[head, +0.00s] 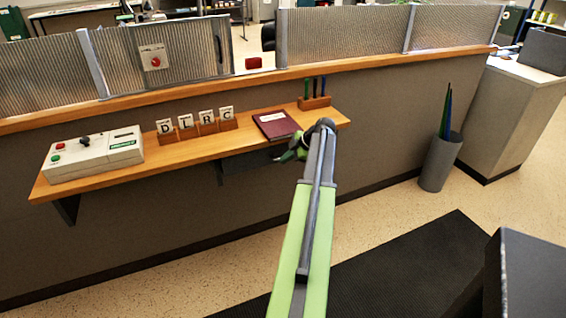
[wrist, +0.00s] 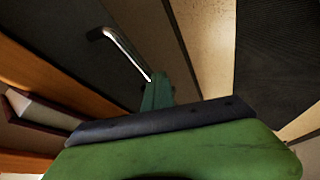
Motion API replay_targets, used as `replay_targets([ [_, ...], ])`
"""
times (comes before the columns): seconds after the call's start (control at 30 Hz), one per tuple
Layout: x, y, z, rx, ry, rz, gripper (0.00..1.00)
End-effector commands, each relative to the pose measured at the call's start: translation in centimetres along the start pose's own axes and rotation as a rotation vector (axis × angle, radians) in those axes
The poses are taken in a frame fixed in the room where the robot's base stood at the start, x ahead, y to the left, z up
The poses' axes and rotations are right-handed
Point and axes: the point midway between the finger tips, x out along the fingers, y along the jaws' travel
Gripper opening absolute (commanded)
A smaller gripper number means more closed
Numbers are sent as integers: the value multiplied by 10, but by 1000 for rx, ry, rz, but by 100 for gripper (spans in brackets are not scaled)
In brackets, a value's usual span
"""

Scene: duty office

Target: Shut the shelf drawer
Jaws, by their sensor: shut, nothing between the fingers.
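The shelf (head: 190,150) is a wooden ledge on the front of the grey counter. The dark shelf drawer (head: 238,164) shows under its front edge, right of the middle; how far it stands out is hard to tell. In the wrist view a bright metal handle bar (wrist: 126,54) runs along a dark surface, which looks like the drawer front. My green gripper (head: 283,156) is at the drawer's right end, below the shelf edge. In the wrist view its fingers (wrist: 157,92) are together and empty, with their tips close to the bar's lower end; contact cannot be told. My arm hides part of this area.
On the shelf stand a white button box (head: 95,155), letter cards (head: 195,122), a maroon book (head: 277,125) and a pen holder (head: 314,102). An umbrella bin (head: 440,162) stands on the floor at right. Floor before the counter is clear, with a dark mat (head: 400,265).

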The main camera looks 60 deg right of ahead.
Motion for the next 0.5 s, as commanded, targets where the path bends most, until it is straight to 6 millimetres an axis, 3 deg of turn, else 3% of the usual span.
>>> replay_targets([
  [0.03,0,8,2,2,-5,21,0],
  [0.17,0,4,1,2,-3,20,0],
  [0.43,-6,-34,-8,-5,2,4,0],
  [0.5,-35,-27,-11,-1,0,5,0],
])
